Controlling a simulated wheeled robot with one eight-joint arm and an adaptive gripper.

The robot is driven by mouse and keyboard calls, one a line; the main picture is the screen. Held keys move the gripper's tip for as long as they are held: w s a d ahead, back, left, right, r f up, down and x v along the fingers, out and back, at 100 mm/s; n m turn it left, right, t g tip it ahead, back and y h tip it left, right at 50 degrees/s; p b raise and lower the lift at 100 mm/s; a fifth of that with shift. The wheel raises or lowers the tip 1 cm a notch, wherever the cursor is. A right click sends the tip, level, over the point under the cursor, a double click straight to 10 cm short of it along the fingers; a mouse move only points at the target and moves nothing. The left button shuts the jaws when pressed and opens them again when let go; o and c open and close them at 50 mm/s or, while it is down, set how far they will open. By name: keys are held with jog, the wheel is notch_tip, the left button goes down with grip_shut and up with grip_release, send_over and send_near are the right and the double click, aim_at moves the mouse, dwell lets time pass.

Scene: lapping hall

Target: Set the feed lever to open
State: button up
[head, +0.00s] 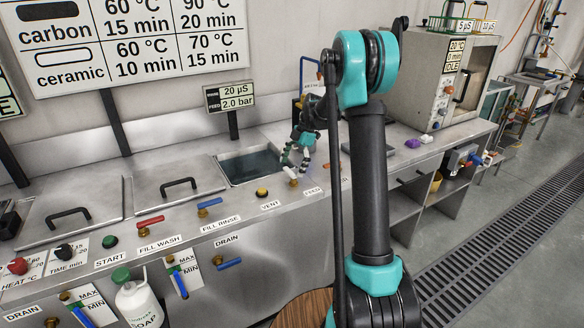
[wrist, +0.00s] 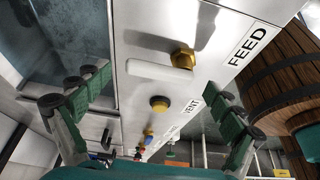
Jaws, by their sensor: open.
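The feed lever is a white handle (wrist: 158,71) on a brass pivot (wrist: 182,59), beside the FEED label (wrist: 247,46) on the steel counter. In the wrist view the handle points left from the pivot, toward the water basin and roughly across the label's side. In the head view the lever (head: 291,173) is small and partly hidden by my gripper. My gripper (head: 296,161) hangs above it, at the basin's front right corner. In the wrist view its spread green-padded fingers (wrist: 155,95) frame the lever from either side. They are open and empty; contact with the lever cannot be told.
A yellow VENT button (head: 262,192) sits just left of the lever, with the blue FILL RINSE lever (head: 209,203) further left. The open basin (head: 250,166) lies behind. A small sign (head: 229,96) reads 20 µS and FEED 2.0 bar. A wooden barrel (wrist: 280,75) stands by the counter front.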

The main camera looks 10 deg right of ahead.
jog(key=v, duration=1.2)
jog(key=s+d+f+m+t+h, duration=0.1)
jog(key=s+f+m, duration=0.4)
jog(key=s, duration=0.7)
jog(key=s+d+f+m+t+h, duration=0.1)
jog(key=s+f+m+t, duration=0.2)
jog(key=s+m, duration=0.7)
jog(key=s+d+f+m+t+h, duration=0.1)
jog(key=s+f+m, duration=0.5)
jog(key=s, duration=0.7)
jog(key=shift+s+d+f+m+t+h, duration=0.35)
jog(key=shift+m+t+h, duration=0.2)
jog(key=shift+m, duration=0.25)
